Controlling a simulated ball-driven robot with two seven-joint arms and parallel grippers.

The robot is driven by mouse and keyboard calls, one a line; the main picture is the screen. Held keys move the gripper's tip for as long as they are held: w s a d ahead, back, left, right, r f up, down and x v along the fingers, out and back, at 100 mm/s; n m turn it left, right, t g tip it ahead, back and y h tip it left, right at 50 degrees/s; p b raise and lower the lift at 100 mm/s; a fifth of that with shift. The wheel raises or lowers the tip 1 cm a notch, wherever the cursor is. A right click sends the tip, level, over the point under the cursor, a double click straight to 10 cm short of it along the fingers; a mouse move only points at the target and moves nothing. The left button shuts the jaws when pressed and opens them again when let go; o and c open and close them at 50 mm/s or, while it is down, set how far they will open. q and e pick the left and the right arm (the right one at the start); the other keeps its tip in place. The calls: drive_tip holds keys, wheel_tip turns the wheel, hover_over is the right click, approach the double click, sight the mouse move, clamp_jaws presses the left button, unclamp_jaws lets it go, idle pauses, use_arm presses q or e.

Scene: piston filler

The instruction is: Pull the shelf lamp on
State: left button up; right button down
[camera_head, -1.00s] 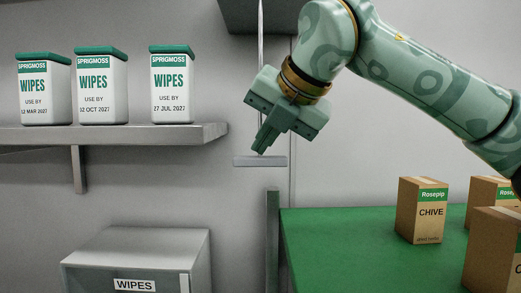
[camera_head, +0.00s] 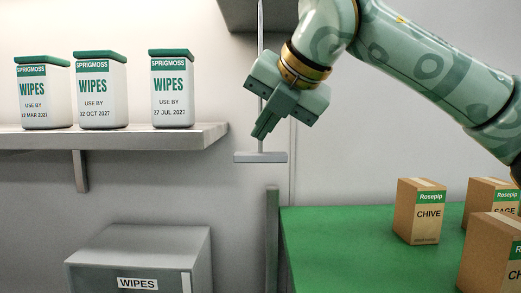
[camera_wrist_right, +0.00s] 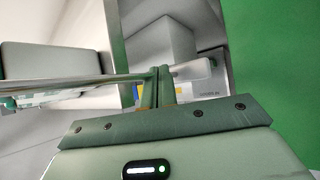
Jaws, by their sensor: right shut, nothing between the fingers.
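The lamp's pull is a thin pale cord (camera_head: 260,20) hanging below a grey housing (camera_head: 238,14) at the top of the head view, with a flat grey crossbar handle (camera_head: 260,157) at its lower end. The bar hangs level, clear of the shelf. My right gripper (camera_head: 261,134) is shut and empty, fingers pointing down just above the bar, overlapping the cord in the picture. In the wrist view, a pale bar (camera_wrist_right: 197,72) shows behind the shut fingers (camera_wrist_right: 161,84). Touch cannot be told. The wall and shelf are brightly lit. My left gripper is out of view.
A wall shelf (camera_head: 120,138) at left holds three wipes tubs (camera_head: 172,90). Below it is a grey bin labelled WIPES (camera_head: 140,250). A green-topped table (camera_head: 340,250) at right carries cartons, including a chive carton (camera_head: 418,212). The space around the handle is open.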

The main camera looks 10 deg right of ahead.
sight(264, 154)
wheel_tip(264, 154, up, 6)
drive_tip(key=p, duration=0.4)
idle(4.5)
